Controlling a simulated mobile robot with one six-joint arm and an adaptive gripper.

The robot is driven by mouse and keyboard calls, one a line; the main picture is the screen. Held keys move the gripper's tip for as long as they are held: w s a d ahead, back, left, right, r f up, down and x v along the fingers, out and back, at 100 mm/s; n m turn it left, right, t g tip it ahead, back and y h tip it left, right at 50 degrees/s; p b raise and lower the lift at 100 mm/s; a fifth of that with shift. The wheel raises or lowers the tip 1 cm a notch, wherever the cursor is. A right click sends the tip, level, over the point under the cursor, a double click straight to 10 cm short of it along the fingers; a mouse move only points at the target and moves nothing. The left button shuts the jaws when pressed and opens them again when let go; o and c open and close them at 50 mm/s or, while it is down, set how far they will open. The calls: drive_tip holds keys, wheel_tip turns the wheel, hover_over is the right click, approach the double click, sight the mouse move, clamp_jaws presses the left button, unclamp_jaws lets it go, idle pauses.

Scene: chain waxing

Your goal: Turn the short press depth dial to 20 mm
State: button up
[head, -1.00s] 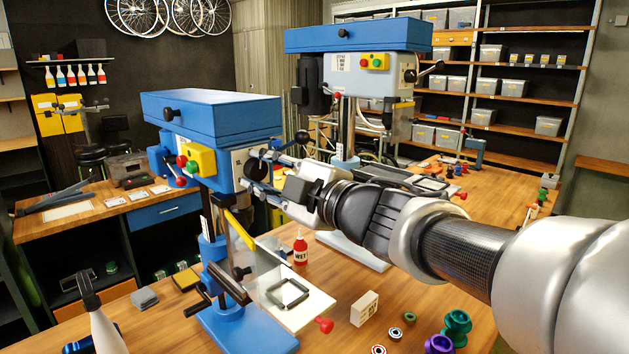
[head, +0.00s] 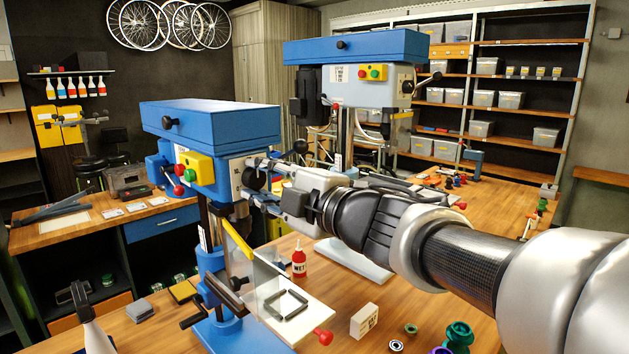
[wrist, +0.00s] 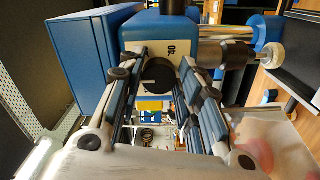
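The short press (head: 213,122) is the nearer, lower machine with a blue head, at the left in the head view. Its black depth dial shows in the wrist view (wrist: 157,73) on a pale plate with small dark markings, too small to read surely. In the wrist view my gripper (wrist: 157,68) is open, with one finger on each side of the dial. Gaps seem to show between the fingers and the dial.
A lever with a black ball knob (head: 301,146) stands just above my gripper. The taller press (head: 357,48) is behind.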

drive_tip(key=o, duration=0.4)
drive_tip(key=shift+c, duration=0.2)
drive_tip(key=shift+s+d, duration=0.1)
drive_tip(key=v, duration=1.1)
drive_tip(key=shift+s+d, duration=0.3)
